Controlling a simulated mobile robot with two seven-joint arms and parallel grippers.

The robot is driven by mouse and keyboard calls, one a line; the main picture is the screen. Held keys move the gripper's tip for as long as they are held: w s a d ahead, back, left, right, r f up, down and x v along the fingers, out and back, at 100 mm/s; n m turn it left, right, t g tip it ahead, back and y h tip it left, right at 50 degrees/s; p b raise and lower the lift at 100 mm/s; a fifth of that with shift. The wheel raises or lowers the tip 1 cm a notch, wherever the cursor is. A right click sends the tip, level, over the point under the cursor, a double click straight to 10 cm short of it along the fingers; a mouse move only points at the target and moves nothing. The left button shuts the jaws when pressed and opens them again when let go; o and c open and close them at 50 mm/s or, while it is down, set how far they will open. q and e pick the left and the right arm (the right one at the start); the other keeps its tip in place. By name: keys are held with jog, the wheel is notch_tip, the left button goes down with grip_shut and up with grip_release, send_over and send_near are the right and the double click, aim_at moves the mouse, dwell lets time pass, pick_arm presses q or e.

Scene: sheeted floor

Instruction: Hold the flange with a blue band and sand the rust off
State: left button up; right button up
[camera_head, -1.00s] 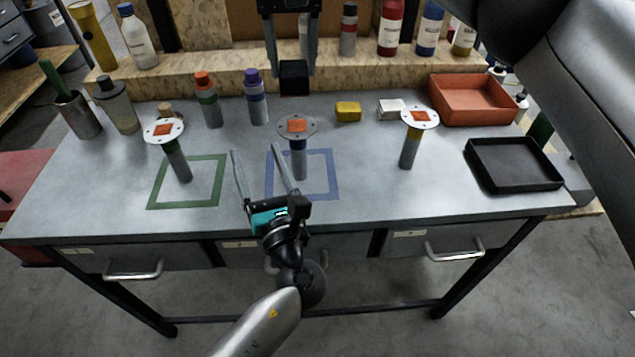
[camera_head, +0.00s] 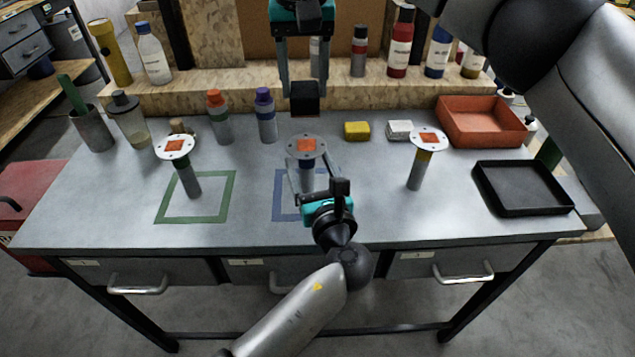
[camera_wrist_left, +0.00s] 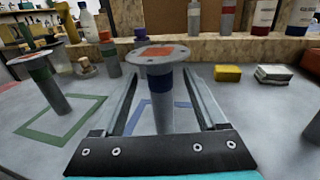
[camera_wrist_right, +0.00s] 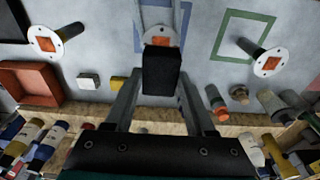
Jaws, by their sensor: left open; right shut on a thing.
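The flange with a blue band (camera_head: 306,147) stands upright at the blue square (camera_head: 279,205); an orange-brown rust patch covers its top centre. Its blue band (camera_wrist_left: 158,90) shows on the grey pipe below the disc in the left wrist view. My left gripper (camera_wrist_left: 161,76) is open, with one finger on each side of that pipe under the disc; contact is not visible. My right gripper (camera_head: 304,84) is shut on a black block (camera_wrist_right: 161,72), held above and behind the flange, apart from it. The block's lower edge looks reddish.
A green-band flange (camera_head: 176,147) stands left and a yellow-band flange (camera_head: 428,140) right, both rusty. Behind are bottles, a yellow block (camera_head: 356,131) and a white block (camera_head: 399,130). A red bin (camera_head: 483,138) and black tray (camera_head: 483,206) are at right. The front strip is clear.

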pick_arm(q)
jog(key=shift+x, duration=1.2)
grip_shut()
